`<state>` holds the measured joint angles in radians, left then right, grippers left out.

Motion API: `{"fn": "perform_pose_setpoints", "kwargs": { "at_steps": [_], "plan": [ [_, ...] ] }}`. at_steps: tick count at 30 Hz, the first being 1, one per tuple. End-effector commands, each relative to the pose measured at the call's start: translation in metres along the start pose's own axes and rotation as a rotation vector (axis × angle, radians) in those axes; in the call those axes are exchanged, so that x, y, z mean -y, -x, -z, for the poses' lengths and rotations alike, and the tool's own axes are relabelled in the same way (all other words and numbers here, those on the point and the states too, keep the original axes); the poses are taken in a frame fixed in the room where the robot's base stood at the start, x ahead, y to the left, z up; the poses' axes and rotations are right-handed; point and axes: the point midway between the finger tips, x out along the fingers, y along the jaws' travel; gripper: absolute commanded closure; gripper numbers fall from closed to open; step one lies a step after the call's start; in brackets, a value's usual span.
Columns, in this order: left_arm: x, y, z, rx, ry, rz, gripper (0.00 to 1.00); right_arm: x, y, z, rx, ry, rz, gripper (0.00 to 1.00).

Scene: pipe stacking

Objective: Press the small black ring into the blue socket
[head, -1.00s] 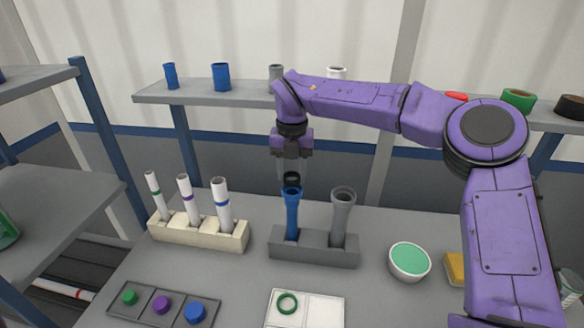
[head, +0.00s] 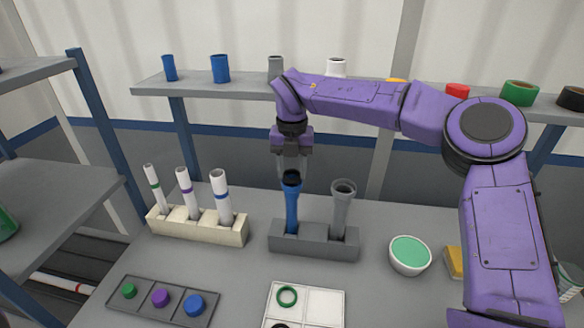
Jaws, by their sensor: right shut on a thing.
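The blue socket (head: 291,211) is the flared upper end of a blue pipe that stands upright in the left place of a grey rack (head: 313,249). The small black ring (head: 291,177) is at the socket's mouth. My right gripper (head: 291,172) is above the blue pipe, pointing down, shut on the ring. How deep the ring sits in the socket is too small to tell. My left gripper is not in view.
A grey pipe (head: 341,208) stands in the same rack, close on the right. White banded tubes stand in a cream block (head: 199,227) to the left. A green-filled bowl (head: 410,254), a tray with a green ring (head: 287,297) and a grey button tray (head: 173,314) lie in front.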

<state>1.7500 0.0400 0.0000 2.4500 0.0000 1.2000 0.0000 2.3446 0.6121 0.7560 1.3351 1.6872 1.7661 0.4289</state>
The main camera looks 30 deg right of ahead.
Motion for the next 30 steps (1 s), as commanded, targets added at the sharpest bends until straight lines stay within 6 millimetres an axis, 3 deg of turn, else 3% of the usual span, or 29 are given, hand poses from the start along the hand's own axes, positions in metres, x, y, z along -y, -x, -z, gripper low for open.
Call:
{"fn": "perform_pose_setpoints", "kwargs": {
  "at_steps": [25, 26, 27, 28, 30],
  "plan": [
    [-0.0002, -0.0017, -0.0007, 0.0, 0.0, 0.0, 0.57, -0.0001, -0.0032, 0.0004, 0.001, 0.0, 0.0, 0.84],
    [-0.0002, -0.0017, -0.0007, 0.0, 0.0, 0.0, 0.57, -0.0001, -0.0032, 0.0004, 0.001, 0.0, 0.0, 0.53],
    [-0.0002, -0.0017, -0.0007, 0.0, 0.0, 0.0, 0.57, -0.0001, -0.0032, 0.0004, 0.001, 0.0, 0.0, 0.4],
    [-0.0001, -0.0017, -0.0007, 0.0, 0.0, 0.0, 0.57, -0.0001, -0.0032, 0.0004, 0.001, 0.0, 0.0, 0.3],
    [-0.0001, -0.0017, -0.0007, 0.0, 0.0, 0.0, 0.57, -0.0001, -0.0033, 0.0004, 0.001, 0.0, 0.0, 0.26]
  ]
}}
